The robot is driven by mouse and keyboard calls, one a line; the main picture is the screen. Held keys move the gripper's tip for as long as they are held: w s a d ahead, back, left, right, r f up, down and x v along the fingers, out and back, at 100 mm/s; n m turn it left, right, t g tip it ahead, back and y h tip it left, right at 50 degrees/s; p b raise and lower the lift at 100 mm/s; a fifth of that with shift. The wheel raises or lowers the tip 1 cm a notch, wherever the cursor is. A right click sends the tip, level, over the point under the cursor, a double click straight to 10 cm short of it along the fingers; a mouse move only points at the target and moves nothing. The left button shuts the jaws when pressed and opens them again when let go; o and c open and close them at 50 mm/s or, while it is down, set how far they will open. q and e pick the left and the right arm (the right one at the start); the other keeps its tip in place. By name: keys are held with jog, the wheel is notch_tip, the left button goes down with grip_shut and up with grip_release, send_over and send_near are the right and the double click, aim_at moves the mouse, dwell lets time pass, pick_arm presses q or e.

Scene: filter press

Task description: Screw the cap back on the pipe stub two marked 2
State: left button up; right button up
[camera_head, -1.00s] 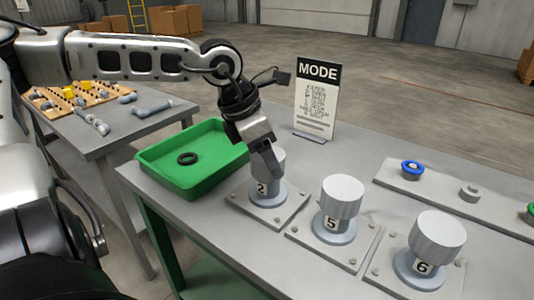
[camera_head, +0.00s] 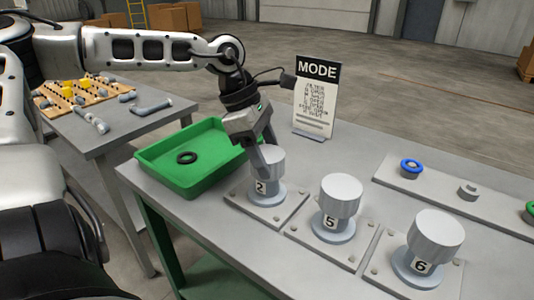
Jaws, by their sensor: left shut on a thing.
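The pipe stub marked 2 (camera_head: 262,189) stands upright on a square bolted plate on the grey table. A grey cap (camera_head: 268,160) sits on top of it. My left gripper (camera_head: 267,158) comes down from above and is shut on this cap, its fingers partly hiding the cap's sides. How far the cap is screwed down cannot be told. Stubs marked 5 (camera_head: 331,222) and 6 (camera_head: 420,266) stand to the right, each with a wide grey cap on top. My right gripper is not in view.
A green tray (camera_head: 165,182) with a black ring (camera_head: 187,157) stands left of stub 2. A MODE sign (camera_head: 316,95) stands behind. A panel (camera_head: 435,187) with a blue ring (camera_head: 411,168) lies at right. A side table (camera_head: 110,140) holds tools.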

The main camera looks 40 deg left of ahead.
pick_arm(q)
jog(key=shift+f+m+g+b, duration=0.1)
jog(key=shift+m+g+b, duration=0.35)
jog(key=shift+m, duration=0.75)
jog(key=shift+m+g, duration=0.25)
jog(key=shift+m, duration=0.15)
jog(key=shift+m+g+b, duration=0.4)
jog(key=shift+m+b, duration=0.05)
jog(key=shift+m, duration=0.75)
jog(key=shift+r+m+g, duration=0.2)
jog(key=shift+m+g, duration=0.3)
jog(key=shift+m, duration=0.7)
jog(key=shift+f+m+g+b, duration=0.1)
jog(key=shift+m+g+b, duration=0.45)
jog(key=shift+m, duration=0.65)
jog(key=shift+m+g, duration=0.35)
jog(key=shift+m, duration=0.85)
